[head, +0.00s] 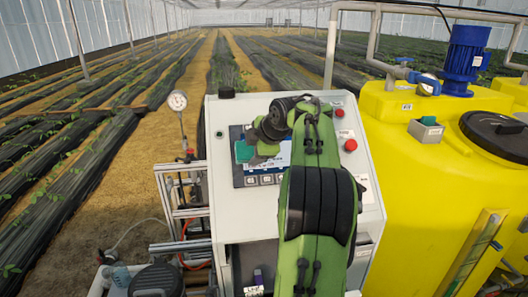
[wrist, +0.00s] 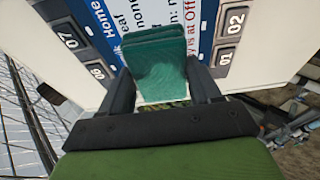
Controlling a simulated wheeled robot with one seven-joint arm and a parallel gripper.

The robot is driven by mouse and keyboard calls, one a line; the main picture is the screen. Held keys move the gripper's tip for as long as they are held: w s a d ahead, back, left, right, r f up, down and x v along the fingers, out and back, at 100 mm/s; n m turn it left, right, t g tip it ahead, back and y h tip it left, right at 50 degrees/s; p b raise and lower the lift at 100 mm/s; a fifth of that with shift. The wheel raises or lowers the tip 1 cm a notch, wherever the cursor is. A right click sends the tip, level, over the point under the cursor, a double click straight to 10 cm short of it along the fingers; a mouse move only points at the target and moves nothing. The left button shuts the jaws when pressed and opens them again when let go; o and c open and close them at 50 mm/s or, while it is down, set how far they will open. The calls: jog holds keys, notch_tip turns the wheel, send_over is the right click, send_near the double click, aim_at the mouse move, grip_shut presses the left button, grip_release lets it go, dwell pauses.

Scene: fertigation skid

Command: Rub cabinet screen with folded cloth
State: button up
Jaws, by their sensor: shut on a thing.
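The folded cloth (head: 243,152) is teal green and sits at the left part of the cabinet screen in the head view. In the wrist view the cloth (wrist: 158,72) is a layered pad held between both dark fingers. My gripper (wrist: 160,82) is shut on it. The cabinet screen (head: 283,157) is blue and white, set in the sloped face of a pale cabinet (head: 225,112). In the wrist view the screen (wrist: 182,12) lies behind the cloth, with part of its text covered. I cannot tell whether the cloth touches the screen.
A red button (head: 350,145) and another at the upper right flank my arm. Keys (wrist: 230,38) line the screen's edges. A yellow tank (head: 425,170) with a blue motor (head: 467,55) stands at right. A gauge (head: 177,101) and metal frame (head: 180,190) stand at left.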

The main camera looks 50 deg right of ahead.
jog(key=shift+w+a, duration=0.3)
jog(key=shift+a, duration=0.05)
jog(key=shift+s+r, duration=0.15)
jog(key=shift+r, duration=0.05)
jog(key=shift+s+a+r+p, duration=0.3)
jog(key=shift+s+a+r, duration=0.15)
jog(key=shift+r, duration=0.2)
jog(key=shift+s+a+r+p, duration=0.3)
jog(key=shift+s+r, duration=0.2)
jog(key=shift+r, duration=0.2)
jog(key=shift+s+a+r+p, duration=0.25)
jog(key=shift+s+a+r, duration=0.25)
jog(key=shift+r, duration=0.15)
jog(key=shift+r, duration=0.1)
jog(key=shift+s+a+r+p, duration=0.3)
jog(key=shift+s+r, duration=0.1)
jog(key=shift+r, duration=0.1)
jog(key=shift+s+a+r+p, duration=0.25)
jog(key=shift+s+a+r, duration=0.1)
jog(key=shift+r, duration=0.15)
jog(key=shift+d, duration=0.15)
